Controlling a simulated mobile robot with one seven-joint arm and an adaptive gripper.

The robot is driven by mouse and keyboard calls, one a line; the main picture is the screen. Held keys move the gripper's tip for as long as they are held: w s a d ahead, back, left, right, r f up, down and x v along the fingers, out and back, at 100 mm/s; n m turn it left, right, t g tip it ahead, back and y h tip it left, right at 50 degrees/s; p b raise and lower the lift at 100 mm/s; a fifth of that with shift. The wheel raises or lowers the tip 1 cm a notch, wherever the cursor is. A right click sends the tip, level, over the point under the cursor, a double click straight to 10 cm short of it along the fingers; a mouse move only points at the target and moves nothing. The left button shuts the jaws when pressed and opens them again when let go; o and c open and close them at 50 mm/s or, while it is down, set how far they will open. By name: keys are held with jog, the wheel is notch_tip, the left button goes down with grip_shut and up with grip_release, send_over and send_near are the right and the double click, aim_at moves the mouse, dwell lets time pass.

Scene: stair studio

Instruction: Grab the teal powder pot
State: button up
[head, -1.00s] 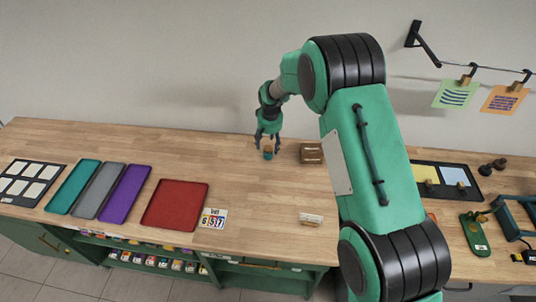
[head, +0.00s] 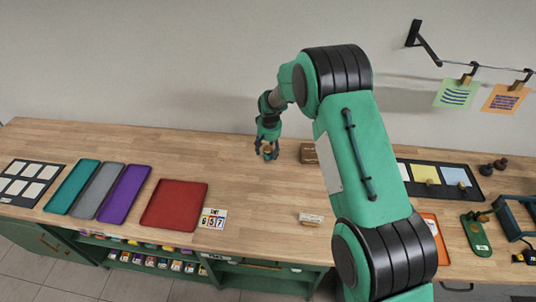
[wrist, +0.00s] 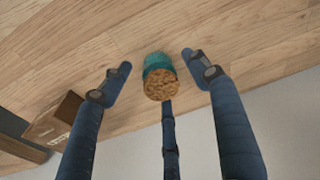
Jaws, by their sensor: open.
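The teal powder pot (wrist: 157,63) is a small teal cup with a brown, cork-like top. It stands on the wooden counter near the back wall and shows small in the head view (head: 267,154). My gripper (wrist: 157,72) is open, with its fingers apart on either side of the pot. In the head view my gripper (head: 267,152) is right over the pot and partly hides it. I cannot tell whether any finger touches the pot.
A small brown wooden box (head: 309,153) sits just right of the pot, and also shows in the wrist view (wrist: 55,122). Teal, grey and purple trays and a red tray (head: 174,205) lie to the left. The counter between is clear. A small labelled block (head: 311,219) lies near the front.

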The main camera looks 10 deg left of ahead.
jog(key=shift+w+f, duration=0.15)
jog(key=shift+f, duration=0.9)
jog(key=c, duration=1.3)
